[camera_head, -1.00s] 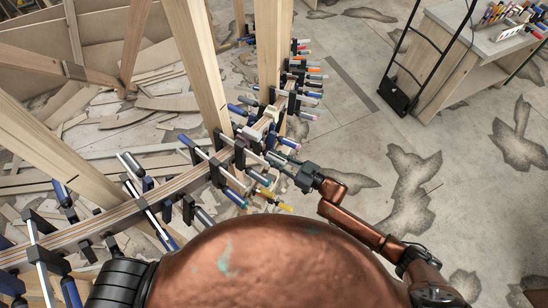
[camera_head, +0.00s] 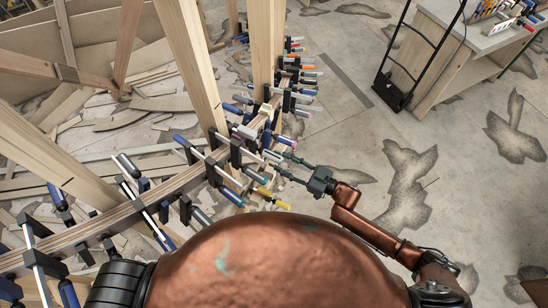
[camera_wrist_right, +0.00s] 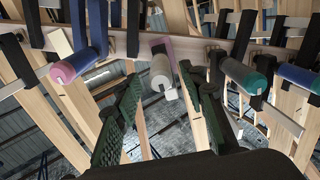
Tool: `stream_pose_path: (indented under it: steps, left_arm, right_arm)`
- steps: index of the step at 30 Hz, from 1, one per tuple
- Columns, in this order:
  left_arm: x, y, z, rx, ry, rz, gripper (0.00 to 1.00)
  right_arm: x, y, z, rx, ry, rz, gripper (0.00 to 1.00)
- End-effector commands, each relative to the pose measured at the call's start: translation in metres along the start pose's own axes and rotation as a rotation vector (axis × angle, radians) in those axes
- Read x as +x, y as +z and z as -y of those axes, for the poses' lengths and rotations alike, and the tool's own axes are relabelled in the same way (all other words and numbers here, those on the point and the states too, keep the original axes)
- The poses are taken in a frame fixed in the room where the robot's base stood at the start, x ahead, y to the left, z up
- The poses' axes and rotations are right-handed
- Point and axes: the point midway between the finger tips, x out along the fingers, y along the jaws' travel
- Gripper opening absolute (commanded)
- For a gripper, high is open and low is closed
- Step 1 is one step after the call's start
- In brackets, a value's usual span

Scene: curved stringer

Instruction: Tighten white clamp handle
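The white clamp handle (camera_wrist_right: 162,72) points toward the camera in the right wrist view, with a pinkish part behind it. In the head view a pale handle (camera_head: 272,156), which looks like the same one, sits on the curved stringer (camera_head: 192,178). My right gripper (camera_wrist_right: 165,105) is open. Its two green-black fingers stand apart on either side of the white handle, with visible gaps, and its tip lies just short of them. In the head view the right gripper (camera_head: 286,168) reaches in from the right. My left gripper is not in view.
Other clamps crowd both sides: a purple-blue handle (camera_wrist_right: 76,66) on the left and a teal handle (camera_wrist_right: 246,78) on the right. A yellow handle (camera_head: 272,198) is close below my gripper. Wooden posts (camera_head: 190,60) rise behind. Open floor (camera_head: 400,180) lies to the right.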

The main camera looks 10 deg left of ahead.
Motion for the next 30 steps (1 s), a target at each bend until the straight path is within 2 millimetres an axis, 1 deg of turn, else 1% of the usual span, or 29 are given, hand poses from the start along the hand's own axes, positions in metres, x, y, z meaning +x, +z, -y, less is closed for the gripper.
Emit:
stream_pose_path:
  steps: [1, 3, 6, 9, 13, 24, 26, 30]
  left_arm:
    - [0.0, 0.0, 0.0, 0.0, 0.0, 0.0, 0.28]
    - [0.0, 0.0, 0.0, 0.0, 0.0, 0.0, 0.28]
    - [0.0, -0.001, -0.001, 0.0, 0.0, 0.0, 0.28]
    - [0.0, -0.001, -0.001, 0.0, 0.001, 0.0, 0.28]
    - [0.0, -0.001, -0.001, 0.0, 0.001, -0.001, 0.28]
    - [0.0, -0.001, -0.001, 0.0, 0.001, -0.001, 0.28]
    - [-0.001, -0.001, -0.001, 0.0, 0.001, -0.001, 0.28]
    - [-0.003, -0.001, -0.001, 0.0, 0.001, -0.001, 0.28]
  right_arm:
    - [-0.012, 0.001, 0.0, 0.0, 0.001, 0.002, 0.38]
    - [-0.025, 0.001, -0.001, 0.0, 0.001, 0.003, 0.38]
    - [-0.04, 0.0, 0.0, 0.0, 0.0, 0.001, 0.38]
    - [-0.049, 0.0, 0.0, 0.0, 0.0, 0.001, 0.38]
    - [-0.055, 0.0, 0.0, 0.001, 0.0, -0.001, 0.38]
    - [-0.057, 0.0, 0.0, 0.0, 0.0, 0.0, 0.38]
    - [-0.059, 0.0, 0.0, 0.0, 0.0, 0.0, 0.38]
    - [-0.071, 0.0, -0.001, 0.0, 0.001, 0.002, 0.38]
